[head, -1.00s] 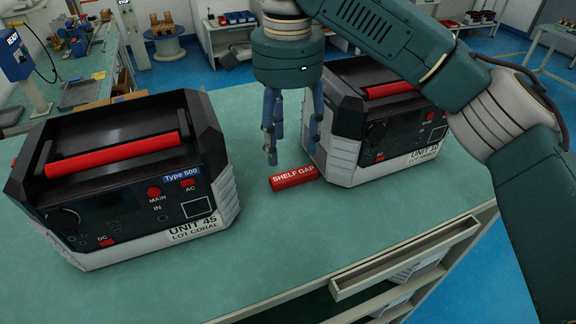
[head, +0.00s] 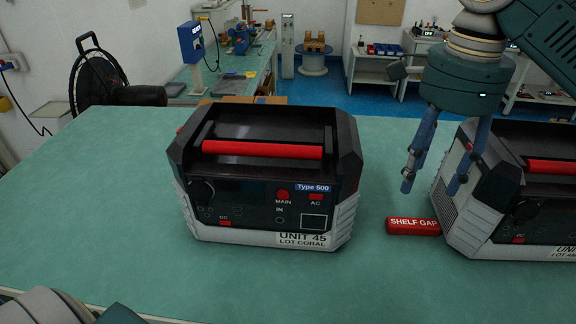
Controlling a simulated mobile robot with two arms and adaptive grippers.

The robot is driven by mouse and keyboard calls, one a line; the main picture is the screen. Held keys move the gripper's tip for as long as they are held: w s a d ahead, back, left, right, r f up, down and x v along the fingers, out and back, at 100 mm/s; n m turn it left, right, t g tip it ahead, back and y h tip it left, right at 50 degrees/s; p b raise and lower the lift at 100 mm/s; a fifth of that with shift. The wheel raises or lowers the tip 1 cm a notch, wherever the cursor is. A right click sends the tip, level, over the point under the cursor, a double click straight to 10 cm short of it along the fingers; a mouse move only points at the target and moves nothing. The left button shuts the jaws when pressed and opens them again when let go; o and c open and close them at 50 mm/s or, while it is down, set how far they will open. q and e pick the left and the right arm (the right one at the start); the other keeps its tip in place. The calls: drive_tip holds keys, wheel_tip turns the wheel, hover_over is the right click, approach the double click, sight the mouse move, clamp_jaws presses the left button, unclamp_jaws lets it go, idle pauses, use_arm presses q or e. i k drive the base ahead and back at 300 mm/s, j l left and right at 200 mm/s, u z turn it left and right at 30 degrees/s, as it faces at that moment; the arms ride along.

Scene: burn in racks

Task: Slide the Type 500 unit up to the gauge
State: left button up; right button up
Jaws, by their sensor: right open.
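The Type 500 unit (head: 262,220) is a black and light grey box with a red handle bar, labelled UNIT 45 LOT CORAL. It stands upright on the green bench top. The gauge (head: 412,226) is a red bar marked SHELF GAP. It lies to the right of the unit, with bare bench between them, and its right end is at or close to a second similar unit (head: 525,200). My right gripper (head: 430,186) points down above the gauge, open and empty, with its fingers apart. My left gripper is not in view.
The green bench top (head: 80,220) is clear left of the Type 500 unit and in front of it. The second unit is cut off by the right edge. A black fan (head: 92,75) and a blue device on a stand (head: 192,45) are behind the bench.

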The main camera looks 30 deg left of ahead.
sight(226, 199)
drive_tip(key=k, duration=1.5)
